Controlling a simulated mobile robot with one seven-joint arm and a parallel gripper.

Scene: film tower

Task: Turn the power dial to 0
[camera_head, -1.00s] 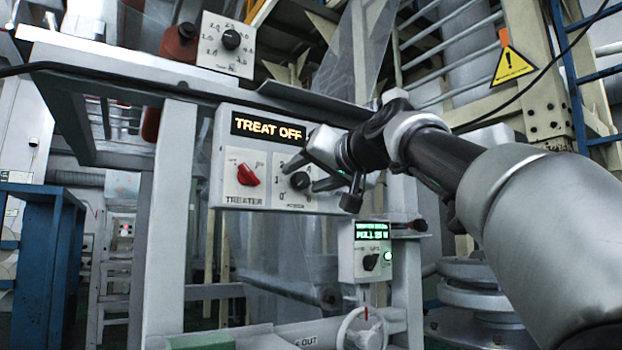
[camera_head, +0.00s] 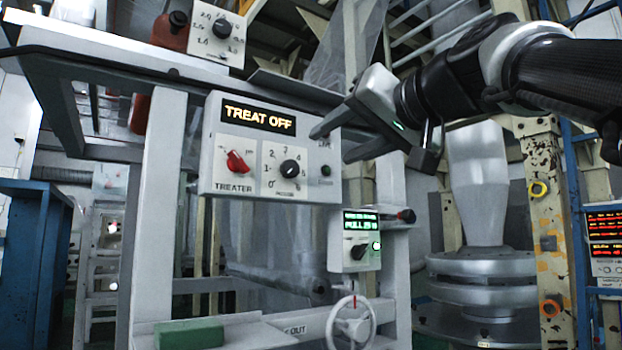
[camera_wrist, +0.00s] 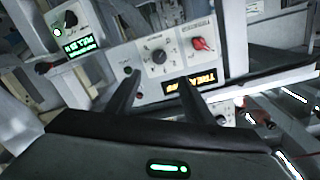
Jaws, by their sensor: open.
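The power dial (camera_head: 290,167) is a round black knob on a white scale plate, on the grey treater box (camera_head: 210,150). Its scale starts at 0 at the lower left; I cannot read its pointer surely. A red treater switch (camera_head: 237,161) sits left of it, under a lit display (camera_head: 258,117) reading TREAT OFF. My gripper (camera_head: 332,145) is open and empty, up and to the right of the dial, apart from it. In the wrist view, the dial (camera_wrist: 159,57) shows upside down beyond and between my two fingertips (camera_wrist: 161,80).
A lower box (camera_head: 340,262) with a green display and black knob hangs below right. Another dial plate (camera_head: 218,38) stands above on the frame's ledge. A handwheel (camera_head: 351,322) is low in front. The space before the treater box looks clear.

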